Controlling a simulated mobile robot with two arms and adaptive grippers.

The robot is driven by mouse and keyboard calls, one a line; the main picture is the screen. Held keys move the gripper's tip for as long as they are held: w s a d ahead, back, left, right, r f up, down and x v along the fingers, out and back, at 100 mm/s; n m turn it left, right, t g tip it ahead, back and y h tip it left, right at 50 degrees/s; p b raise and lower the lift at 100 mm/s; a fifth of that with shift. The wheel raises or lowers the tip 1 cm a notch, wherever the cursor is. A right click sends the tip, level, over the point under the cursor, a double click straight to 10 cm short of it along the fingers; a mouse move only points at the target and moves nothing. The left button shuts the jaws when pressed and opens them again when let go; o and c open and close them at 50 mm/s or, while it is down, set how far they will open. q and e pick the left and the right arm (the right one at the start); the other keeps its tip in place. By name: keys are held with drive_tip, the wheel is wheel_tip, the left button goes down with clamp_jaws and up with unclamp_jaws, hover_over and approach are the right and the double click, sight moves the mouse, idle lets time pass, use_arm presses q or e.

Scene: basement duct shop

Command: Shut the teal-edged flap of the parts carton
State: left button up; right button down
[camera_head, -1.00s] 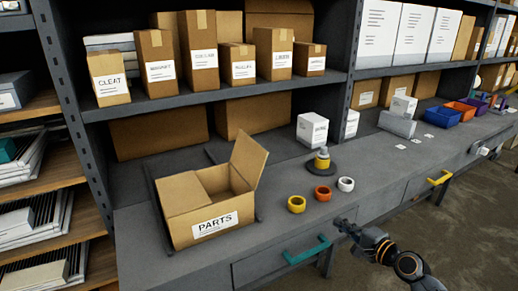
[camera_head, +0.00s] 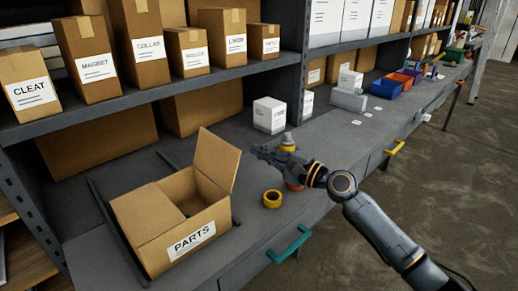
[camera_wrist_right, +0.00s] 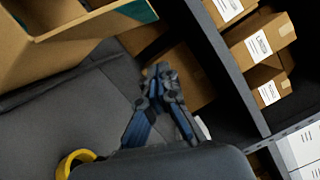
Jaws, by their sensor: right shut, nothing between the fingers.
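The parts carton (camera_head: 172,232) is an open brown box labelled PARTS on the bench at lower left in the head view. Its right flap (camera_head: 217,160) stands up, leaning slightly outward; a flap at the left lies over part of the opening. In the wrist view the carton (camera_wrist_right: 50,55) fills the upper left, with a teal strip (camera_wrist_right: 137,12) on an edge at the top. My right gripper (camera_head: 258,152) is shut and empty, to the right of the raised flap and apart from it. Its closed fingers show in the wrist view (camera_wrist_right: 160,72). My left gripper is not in view.
A yellow ring (camera_head: 272,199) lies on the bench right of the carton. My arm partly hides an orange ring and a yellow-topped item. A white box (camera_head: 269,115) stands behind the gripper. Labelled cartons line the shelf above. A teal drawer handle (camera_head: 289,246) juts out in front.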

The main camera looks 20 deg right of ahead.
sight(215, 159)
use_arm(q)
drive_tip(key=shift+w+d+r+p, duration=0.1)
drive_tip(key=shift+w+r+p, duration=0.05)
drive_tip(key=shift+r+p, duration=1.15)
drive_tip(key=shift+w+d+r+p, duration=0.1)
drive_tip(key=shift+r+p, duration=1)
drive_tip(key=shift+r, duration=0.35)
use_arm(e)
drive_tip(key=w+a+r, duration=0.1)
drive_tip(key=w+a, duration=0.3)
drive_tip(key=a, duration=0.3)
drive_tip(key=shift+w+a+r, duration=0.15)
drive_tip(key=shift+r, duration=0.2)
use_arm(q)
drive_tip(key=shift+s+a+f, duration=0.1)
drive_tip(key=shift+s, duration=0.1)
use_arm(e)
drive_tip(key=shift+w, duration=0.15)
